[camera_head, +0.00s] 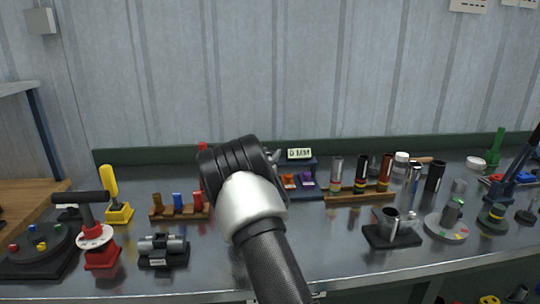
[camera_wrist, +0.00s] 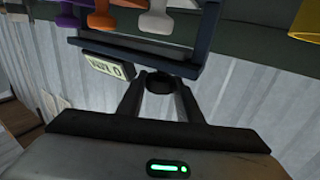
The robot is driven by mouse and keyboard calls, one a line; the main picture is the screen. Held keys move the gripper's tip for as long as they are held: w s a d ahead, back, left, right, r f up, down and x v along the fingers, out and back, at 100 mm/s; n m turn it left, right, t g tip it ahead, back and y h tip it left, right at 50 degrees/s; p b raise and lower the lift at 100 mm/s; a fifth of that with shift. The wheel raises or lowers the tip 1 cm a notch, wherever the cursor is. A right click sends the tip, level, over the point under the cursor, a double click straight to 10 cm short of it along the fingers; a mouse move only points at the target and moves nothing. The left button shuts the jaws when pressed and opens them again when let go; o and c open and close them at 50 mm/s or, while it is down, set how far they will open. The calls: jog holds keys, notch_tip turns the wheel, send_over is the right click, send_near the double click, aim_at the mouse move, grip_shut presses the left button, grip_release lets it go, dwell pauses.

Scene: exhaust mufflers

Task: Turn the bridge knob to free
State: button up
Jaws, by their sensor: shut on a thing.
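In the wrist view a small dark round knob (camera_wrist: 158,77) sits between the two fingertips of my gripper (camera_wrist: 160,88), which is shut on it. The knob is at the edge of a dark blue bridge frame (camera_wrist: 125,49), which appears upside down there. Beside it is a pale display (camera_wrist: 103,67), which reads 0 MM in the head view (camera_head: 299,154). The blue bridge (camera_head: 314,164) also shows in the head view, but my arm hides the knob and most of my gripper. I cannot read the knob's setting.
Orange (camera_head: 289,181) and purple (camera_head: 307,180) pieces sit under the bridge. A wooden rack (camera_head: 345,197) with metal tubes stands to its right, and another rack (camera_head: 180,212) with coloured pegs to its left. A red-based press (camera_head: 101,257) stands at the front left.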

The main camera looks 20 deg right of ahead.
jog(key=shift+f+b, duration=0.15)
jog(key=shift+b, duration=0.35)
jog(key=shift+s+f+n+t+y+b, duration=0.1)
jog(key=shift+n+t+y+b, duration=0.4)
jog(key=shift+y, duration=0.1)
jog(key=shift+d+n+t+y+b, duration=0.15)
jog(key=shift+n+t+y+b, duration=0.45)
jog(key=shift+b, duration=0.4)
jog(key=shift+d+n+t+y+b, duration=0.15)
jog(key=shift+n+t+y+b, duration=0.55)
jog(key=shift+y, duration=0.5)
jog(key=n+y, duration=0.2)
jog(key=y, duration=0.1)
jog(key=shift+r+t, duration=0.25)
jog(key=shift+t, duration=0.05)
jog(key=n+y+p, duration=0.1)
jog(key=y, duration=0.1)
jog(key=n+y+p, duration=0.2)
jog(key=y, duration=0.1)
jog(key=shift+r+t, duration=0.2)
jog(key=shift+t, duration=0.1)
jog(key=n+y+p, duration=0.3)
jog(key=y, duration=0.1)
jog(key=shift+f+p, duration=0.1)
jog(key=shift+p, duration=0.2)
jog(key=shift+n+g+y, duration=0.3)
jog(key=shift+g, duration=0.1)
